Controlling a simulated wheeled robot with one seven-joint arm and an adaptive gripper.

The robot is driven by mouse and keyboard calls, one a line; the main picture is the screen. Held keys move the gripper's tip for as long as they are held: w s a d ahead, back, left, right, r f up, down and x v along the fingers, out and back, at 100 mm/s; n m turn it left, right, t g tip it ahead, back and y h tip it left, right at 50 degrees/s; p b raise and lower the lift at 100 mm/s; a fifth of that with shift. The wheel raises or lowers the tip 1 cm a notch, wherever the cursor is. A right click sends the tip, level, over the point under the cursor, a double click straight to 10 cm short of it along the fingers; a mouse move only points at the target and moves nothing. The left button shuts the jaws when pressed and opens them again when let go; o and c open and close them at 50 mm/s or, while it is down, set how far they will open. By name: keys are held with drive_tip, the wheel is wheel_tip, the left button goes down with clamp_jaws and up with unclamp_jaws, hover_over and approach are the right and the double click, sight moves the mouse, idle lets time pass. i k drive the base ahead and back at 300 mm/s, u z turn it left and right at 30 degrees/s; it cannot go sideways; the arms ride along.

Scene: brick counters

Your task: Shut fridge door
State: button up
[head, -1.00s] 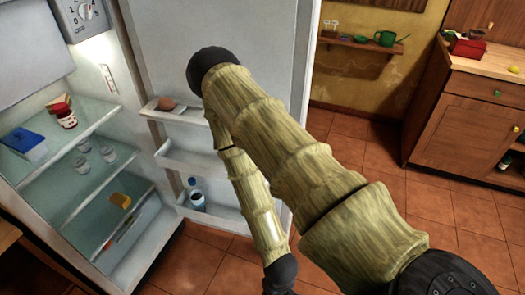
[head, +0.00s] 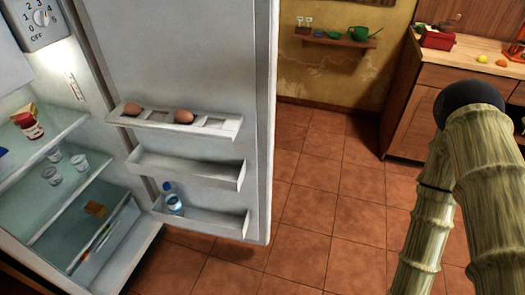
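The fridge door (head: 255,120) stands open in the head view, swung out to the right of the fridge (head: 60,130). Its inner side faces me, with shelves that hold two eggs (head: 184,116) and a small bottle (head: 173,200). The open cabinet on the left shows glass shelves with jars and glasses. My arm is at the right edge of the view, to the right of the door and apart from it in the picture. My gripper is out of view.
Tiled floor (head: 320,200) lies clear between the door and my arm. A wooden counter (head: 460,75) stands at the back right. A small wall shelf (head: 335,42) holds a green pot and cups.

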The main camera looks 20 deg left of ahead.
sight(215, 61)
drive_tip(key=z, duration=0.6)
drive_tip(key=i, duration=3.4)
drive_tip(key=u, duration=4.05)
